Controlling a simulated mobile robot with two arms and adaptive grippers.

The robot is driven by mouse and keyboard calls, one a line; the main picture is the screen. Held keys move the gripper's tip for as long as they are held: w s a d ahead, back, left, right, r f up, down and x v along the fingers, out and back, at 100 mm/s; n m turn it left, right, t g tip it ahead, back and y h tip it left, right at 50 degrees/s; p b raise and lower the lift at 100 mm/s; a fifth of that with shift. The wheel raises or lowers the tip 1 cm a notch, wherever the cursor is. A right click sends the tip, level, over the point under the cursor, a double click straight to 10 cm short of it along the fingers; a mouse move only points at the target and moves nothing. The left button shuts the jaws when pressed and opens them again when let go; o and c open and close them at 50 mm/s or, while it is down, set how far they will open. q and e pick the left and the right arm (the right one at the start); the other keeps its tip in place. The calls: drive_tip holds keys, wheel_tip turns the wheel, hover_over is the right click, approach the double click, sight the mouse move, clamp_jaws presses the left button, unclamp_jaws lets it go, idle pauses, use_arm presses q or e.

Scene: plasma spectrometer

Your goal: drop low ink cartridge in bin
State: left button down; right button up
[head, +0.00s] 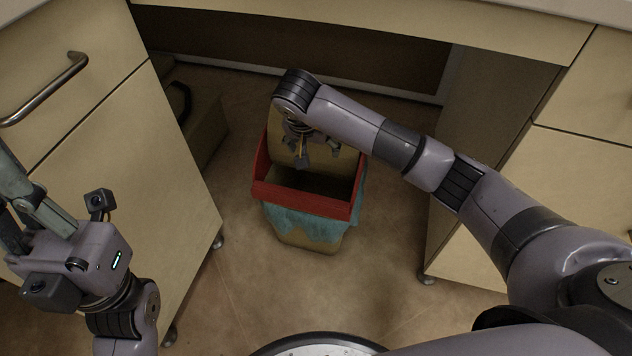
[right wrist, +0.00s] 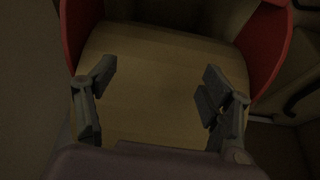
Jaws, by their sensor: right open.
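The bin (head: 310,203) stands on the floor under the bench, with a red rim, a teal liner hanging over its outside and a tan body. My right gripper (head: 318,152) hangs over the bin's opening. In the right wrist view its two fingers (right wrist: 160,76) are spread wide with nothing between them. Below them lies a tan surface of the bin (right wrist: 160,105) between red sides. I see no ink cartridge in either view; the bin's inside is dark and partly hidden. My left gripper (head: 28,205) is at the left edge, its fingers partly cut off.
A drawer cabinet (head: 110,150) stands left of the bin and another (head: 580,110) at the right, partly behind my right arm. The bench edge (head: 380,30) runs overhead. A tan object (head: 205,115) is behind the left cabinet. Floor in front of the bin is clear.

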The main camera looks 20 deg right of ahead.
drive_tip(key=v, duration=1.2)
idle(0.4)
